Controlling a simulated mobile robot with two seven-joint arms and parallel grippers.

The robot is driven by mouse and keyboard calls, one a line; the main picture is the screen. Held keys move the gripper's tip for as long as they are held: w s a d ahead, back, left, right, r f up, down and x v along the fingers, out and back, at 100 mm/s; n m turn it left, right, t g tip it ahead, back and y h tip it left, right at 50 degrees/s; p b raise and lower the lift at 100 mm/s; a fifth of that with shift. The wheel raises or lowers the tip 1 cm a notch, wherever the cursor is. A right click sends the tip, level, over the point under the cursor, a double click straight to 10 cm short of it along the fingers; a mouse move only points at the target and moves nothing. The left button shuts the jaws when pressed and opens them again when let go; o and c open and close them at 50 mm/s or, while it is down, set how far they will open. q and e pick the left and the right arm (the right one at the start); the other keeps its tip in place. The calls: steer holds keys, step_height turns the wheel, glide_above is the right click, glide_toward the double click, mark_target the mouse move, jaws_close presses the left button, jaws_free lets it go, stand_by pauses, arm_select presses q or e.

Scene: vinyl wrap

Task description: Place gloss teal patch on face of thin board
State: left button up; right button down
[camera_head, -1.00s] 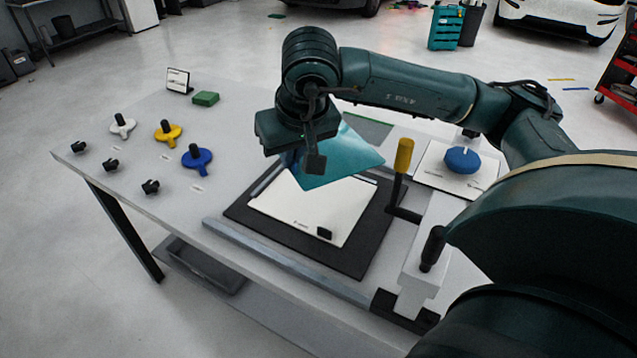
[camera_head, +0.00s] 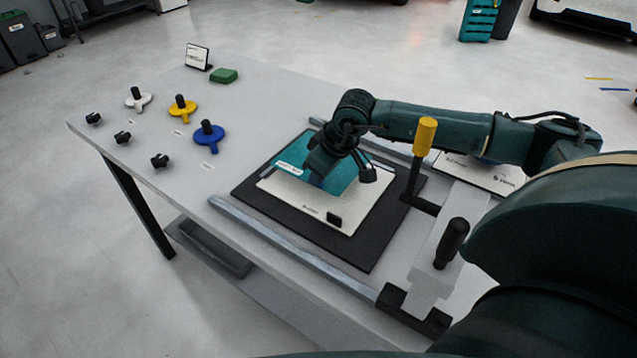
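The teal patch (camera_head: 294,152) is over the far part of the thin white board (camera_head: 300,199), with a small white label at its left edge. It looks flat against the board, but I cannot tell whether it touches fully. The near part of the board is bare except for a small black block (camera_head: 334,220). The board is on a black mat (camera_head: 373,250). My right gripper (camera_head: 318,178) is right over the patch, pointing down and covering its middle. Its fingertips are hidden, so its grip is unclear. My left gripper is out of view.
White, yellow (camera_head: 182,107) and blue (camera_head: 209,137) knobbed discs and several black knobs stand on the table's left. A green block (camera_head: 224,76) and a small sign (camera_head: 198,57) are behind. An upright yellow handle (camera_head: 425,136) stands close to my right arm. A rail (camera_head: 290,246) runs along the front.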

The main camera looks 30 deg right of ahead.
mark_target(319, 186)
steer(key=shift+f, duration=0.4)
step_height(319, 186, down, 2)
steer(key=shift+s+f+p, duration=0.1)
steer(key=shift+f+p, duration=0.1)
steer(key=shift+p, duration=0.1)
steer(key=shift+f, duration=0.35)
steer(key=c, duration=2.1)
jaws_free()
steer(key=shift+f+b, duration=0.1)
steer(key=shift+b, duration=0.2)
steer(key=o, duration=0.5)
steer(key=shift+c, duration=0.2)
